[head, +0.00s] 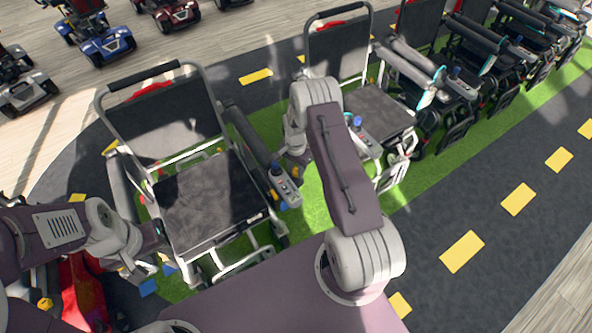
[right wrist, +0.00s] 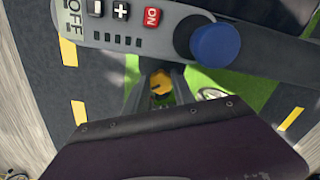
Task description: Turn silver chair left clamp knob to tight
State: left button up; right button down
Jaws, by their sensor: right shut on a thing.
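The silver chair (head: 207,200) has a silver tube frame, a black seat and a black back, and faces me at the left of the head view. Its control panel (head: 285,186) with a blue joystick sits at the picture-right armrest. That panel also spans the top of the right wrist view (right wrist: 115,25). Below it, a yellow knob (right wrist: 160,83) sits between the fingertips of my right gripper (right wrist: 160,76), which is shut on it. The knob's turn marking cannot be read. My left gripper (head: 152,262) is low beside the chair's picture-left front; its jaws are unclear.
A second wheelchair (head: 378,112) stands close to the right, with several more beyond it on the green strip. Scooters (head: 103,42) stand at the back left. A red thing (head: 82,290) is at the lower left. The dark lane (head: 500,235) at right is clear.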

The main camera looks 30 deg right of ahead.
aim_at(295, 171)
jog(key=m, duration=0.3)
jog(key=shift+w+m, duration=0.1)
jog(key=shift+m, duration=0.2)
jog(key=shift+w+m+b, duration=0.1)
jog(key=shift+m+b, duration=0.2)
jog(key=shift+m, duration=1.6)
jog(key=c, duration=1.3)
grip_release()
notch_tip(295, 171, up, 9)
jog(key=shift+r, duration=0.1)
